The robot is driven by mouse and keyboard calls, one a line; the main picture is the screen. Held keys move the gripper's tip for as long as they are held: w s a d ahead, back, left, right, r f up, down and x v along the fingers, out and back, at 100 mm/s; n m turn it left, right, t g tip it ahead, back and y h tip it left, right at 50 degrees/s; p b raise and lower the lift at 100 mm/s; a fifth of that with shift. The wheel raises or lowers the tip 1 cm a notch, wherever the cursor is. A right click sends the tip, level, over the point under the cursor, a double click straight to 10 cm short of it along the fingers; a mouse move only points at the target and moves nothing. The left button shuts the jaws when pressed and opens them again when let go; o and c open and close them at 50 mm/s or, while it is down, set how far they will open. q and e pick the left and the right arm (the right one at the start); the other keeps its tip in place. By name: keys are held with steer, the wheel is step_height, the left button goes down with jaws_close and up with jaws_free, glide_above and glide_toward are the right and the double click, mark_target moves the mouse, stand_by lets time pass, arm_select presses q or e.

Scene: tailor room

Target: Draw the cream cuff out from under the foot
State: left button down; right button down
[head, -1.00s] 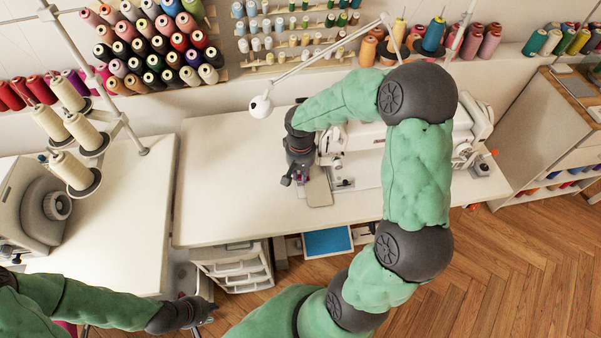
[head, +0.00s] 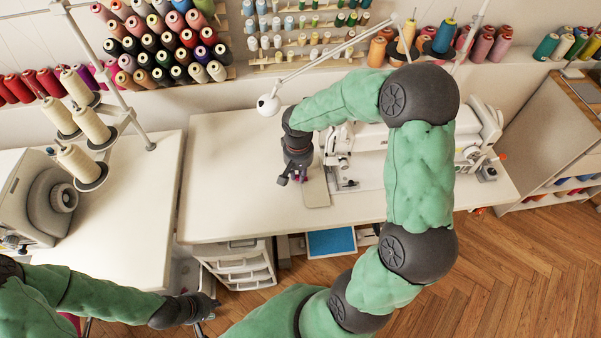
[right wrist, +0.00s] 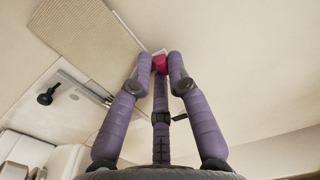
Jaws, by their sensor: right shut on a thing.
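The cream cuff (head: 316,191) is a flat beige, ribbed piece lying on the white table, left of the sewing machine's needle end (head: 343,168). In the right wrist view the cuff (right wrist: 85,38) lies at the upper left, beside a metal plate (right wrist: 80,85). The foot is too small to make out clearly. My right gripper (head: 292,179) is at the cuff's left side, its purple fingers (right wrist: 160,62) shut on a small pink piece (right wrist: 160,65) at the cuff's edge. My left gripper (head: 207,306) is low at the left, away from the table top; its fingers are unclear.
The white sewing machine (head: 370,140) stands right of the cuff. A white lamp (head: 268,104) hangs above the table's back. Drawers (head: 240,268) stand below the front edge. Thread cones (head: 75,165) and another machine are at the left. The table (head: 225,175) left of my right gripper is clear.

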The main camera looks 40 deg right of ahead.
steer(key=shift+w+a+r+p, duration=0.1)
steer(key=shift+a+r+p, duration=0.05)
steer(key=shift+r+p, duration=1.85)
steer(key=shift+r+b, duration=0.25)
steer(key=shift+b, duration=0.05)
steer(key=shift+a, duration=0.1)
